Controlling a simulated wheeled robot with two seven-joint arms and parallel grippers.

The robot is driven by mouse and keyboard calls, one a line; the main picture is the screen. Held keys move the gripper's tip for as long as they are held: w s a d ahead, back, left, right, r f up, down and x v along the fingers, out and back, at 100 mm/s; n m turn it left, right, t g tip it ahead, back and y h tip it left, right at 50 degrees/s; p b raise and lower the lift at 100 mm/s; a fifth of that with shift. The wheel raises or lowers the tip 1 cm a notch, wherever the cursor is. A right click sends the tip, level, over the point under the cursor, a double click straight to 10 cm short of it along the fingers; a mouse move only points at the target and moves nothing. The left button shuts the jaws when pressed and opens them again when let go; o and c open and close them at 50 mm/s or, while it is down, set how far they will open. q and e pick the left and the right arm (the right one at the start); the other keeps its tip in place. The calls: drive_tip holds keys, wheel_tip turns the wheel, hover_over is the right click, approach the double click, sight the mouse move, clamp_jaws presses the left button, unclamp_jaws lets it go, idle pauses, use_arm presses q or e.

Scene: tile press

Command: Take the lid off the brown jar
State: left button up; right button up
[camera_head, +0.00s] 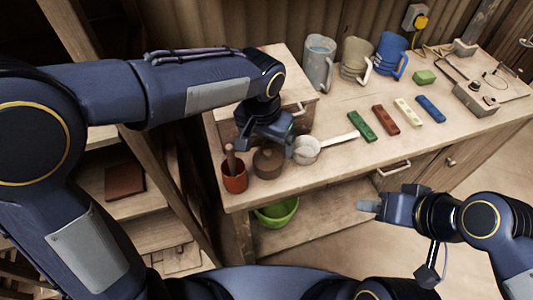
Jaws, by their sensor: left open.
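The brown jar (267,165) stands near the left front of the worktop. Its dark lid seems to be on it, with a small knob on top, but it is too small to be sure. My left gripper (266,146) is open just above and behind the jar, with one finger to each side. I cannot tell whether it touches the lid. My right gripper (369,206) is in front of the worktop's edge, away from the jar. Its fingers are seen edge-on, so I cannot tell whether it is open or shut.
A red pot (234,178) with a wooden pestle stands close left of the jar. A white ladle (306,150) lies close right. A green bowl (277,212) sits on the shelf below.

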sight(268, 151)
use_arm(q)
drive_tip(key=f, duration=0.5)
drive_tip(key=shift+w+d+f, duration=0.1)
drive_tip(key=shift+w, duration=0.25)
drive_tip(key=c, duration=1.1)
